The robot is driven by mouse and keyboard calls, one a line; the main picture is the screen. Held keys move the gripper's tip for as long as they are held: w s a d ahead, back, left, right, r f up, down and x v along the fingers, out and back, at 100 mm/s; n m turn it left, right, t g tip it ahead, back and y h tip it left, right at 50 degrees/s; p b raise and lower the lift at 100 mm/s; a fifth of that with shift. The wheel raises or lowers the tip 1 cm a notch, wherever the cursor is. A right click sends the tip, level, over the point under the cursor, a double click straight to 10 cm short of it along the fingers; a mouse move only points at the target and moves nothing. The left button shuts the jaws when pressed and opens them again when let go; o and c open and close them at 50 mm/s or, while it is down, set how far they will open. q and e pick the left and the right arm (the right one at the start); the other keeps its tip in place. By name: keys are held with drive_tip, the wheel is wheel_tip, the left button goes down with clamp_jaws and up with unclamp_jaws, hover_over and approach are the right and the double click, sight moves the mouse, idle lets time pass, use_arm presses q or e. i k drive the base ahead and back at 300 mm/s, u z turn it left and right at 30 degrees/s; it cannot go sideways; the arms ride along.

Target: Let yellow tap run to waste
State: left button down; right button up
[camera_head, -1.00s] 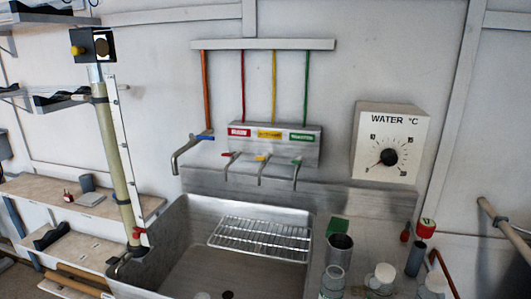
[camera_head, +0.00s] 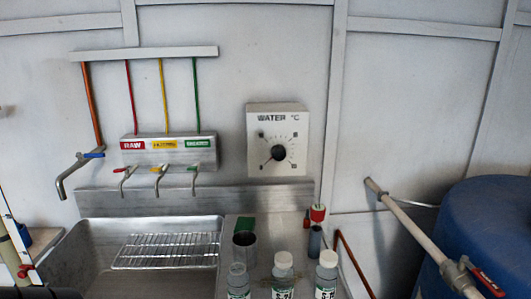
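The yellow tap (camera_head: 159,180) is the middle one of three small taps on the wall panel, under the yellow label (camera_head: 164,144). Its spout points down over the back of the steel sink (camera_head: 90,265). I cannot tell whether water runs from it. The red-labelled tap (camera_head: 126,179) is left of it and the green-labelled tap (camera_head: 195,178) right of it. A wire rack (camera_head: 168,250) lies across the sink below the taps. Neither of my grippers is in view.
A larger tap with a blue lever (camera_head: 77,170) is at the left. A dial box (camera_head: 277,140) hangs above. A blue barrel (camera_head: 485,225) and a pipe with a red-handled valve (camera_head: 470,275) are at the right.

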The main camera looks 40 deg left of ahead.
sight(158, 168)
drive_tip(key=z, duration=0.35)
drive_tip(key=k, duration=1.05)
drive_tip(key=u, duration=1.6)
drive_tip(key=i, duration=0.55)
drive_tip(key=z, duration=0.05)
